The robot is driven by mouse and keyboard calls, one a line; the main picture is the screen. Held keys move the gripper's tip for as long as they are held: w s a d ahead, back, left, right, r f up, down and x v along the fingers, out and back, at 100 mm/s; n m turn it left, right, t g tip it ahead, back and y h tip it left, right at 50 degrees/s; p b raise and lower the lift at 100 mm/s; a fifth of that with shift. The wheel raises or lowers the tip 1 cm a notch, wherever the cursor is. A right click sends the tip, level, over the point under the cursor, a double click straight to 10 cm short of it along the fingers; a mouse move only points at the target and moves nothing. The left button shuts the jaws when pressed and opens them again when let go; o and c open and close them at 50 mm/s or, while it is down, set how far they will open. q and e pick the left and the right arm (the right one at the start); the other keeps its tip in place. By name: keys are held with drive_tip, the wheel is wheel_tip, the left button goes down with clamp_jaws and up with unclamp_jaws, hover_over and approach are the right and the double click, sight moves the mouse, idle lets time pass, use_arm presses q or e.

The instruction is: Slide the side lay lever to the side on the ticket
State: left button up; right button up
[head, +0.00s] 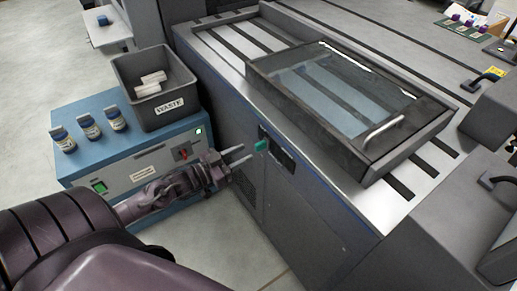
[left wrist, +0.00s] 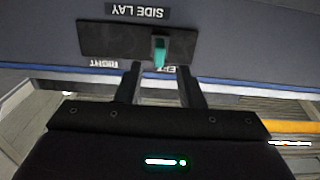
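The side lay lever (head: 261,145) is a small green tab on a dark plate (head: 283,157) on the machine's side, at the plate's left end in the head view. In the left wrist view the lever (left wrist: 160,52) shows upside down, right of the plate's middle, near the partly hidden "LEFT" label. "RIGHT" is at the other end. My left gripper (head: 241,155) is open, its fingers apart and pointing at the lever. In the left wrist view the gripper (left wrist: 160,72) has the lever just ahead, between its fingertips' lines; contact cannot be told. My right gripper is out of view. No readable ticket shows.
A blue cabinet (head: 140,163) with small jars and a grey waste bin (head: 152,92) stands left of the machine. A clear-topped cover (head: 345,95) with a handle lies above the lever. Floor (head: 235,235) is free below my left gripper.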

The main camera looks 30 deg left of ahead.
sight(255, 148)
use_arm(q)
drive_tip(key=x, duration=0.7)
drive_tip(key=shift+b, duration=0.3)
drive_tip(key=shift+s, duration=0.1)
drive_tip(key=shift+c, duration=0.3)
clamp_jaws()
